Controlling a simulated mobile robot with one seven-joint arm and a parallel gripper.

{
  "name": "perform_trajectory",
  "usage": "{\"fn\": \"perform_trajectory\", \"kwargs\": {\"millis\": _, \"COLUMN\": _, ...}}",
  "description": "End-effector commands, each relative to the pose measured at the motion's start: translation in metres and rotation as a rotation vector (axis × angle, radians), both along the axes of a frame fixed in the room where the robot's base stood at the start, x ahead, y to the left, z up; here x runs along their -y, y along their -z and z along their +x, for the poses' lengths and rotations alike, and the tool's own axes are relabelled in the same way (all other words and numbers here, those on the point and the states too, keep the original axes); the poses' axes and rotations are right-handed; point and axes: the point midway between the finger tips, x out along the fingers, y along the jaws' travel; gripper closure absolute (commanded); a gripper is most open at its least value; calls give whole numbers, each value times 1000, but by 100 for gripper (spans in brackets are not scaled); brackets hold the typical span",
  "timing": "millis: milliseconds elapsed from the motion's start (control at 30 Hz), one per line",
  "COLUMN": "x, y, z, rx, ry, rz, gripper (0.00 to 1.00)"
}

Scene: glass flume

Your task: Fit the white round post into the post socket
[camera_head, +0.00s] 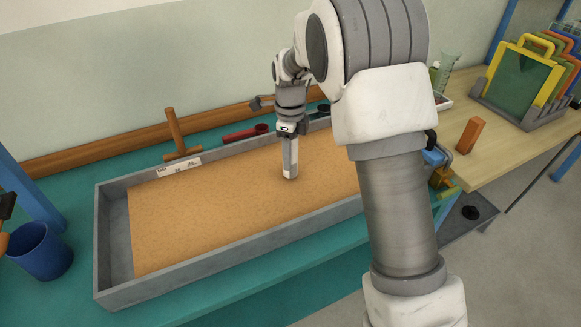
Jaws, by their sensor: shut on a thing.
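My gripper (289,131) points down over the middle right of the sand in the grey tray. It is shut on the white round post (291,160), which hangs upright below it. The post's lower end is at or just above the sand; I cannot tell whether it touches. I cannot make out the post socket in this view; the post, the gripper or my arm may hide it.
The grey-walled tray (112,235) of tan sand lies on a teal bench. A wooden T-shaped tool (173,132), a white label strip (178,167) and a red scoop (243,134) are along its back edge. A blue cup (40,252) is left. My arm hides the tray's right end.

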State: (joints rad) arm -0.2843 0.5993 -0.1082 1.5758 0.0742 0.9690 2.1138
Motion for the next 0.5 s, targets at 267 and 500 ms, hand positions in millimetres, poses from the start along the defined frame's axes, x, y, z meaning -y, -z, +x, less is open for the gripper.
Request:
{"fn": "perform_trajectory", "kwargs": {"millis": 267, "x": 0, "y": 37, "z": 0, "rx": -3, "ry": -1, "rz": -1, "gripper": 100}}
{"fn": "perform_trajectory", "kwargs": {"millis": 500, "x": 0, "y": 38, "z": 0, "rx": 0, "ry": -1, "rz": 0, "gripper": 100}}
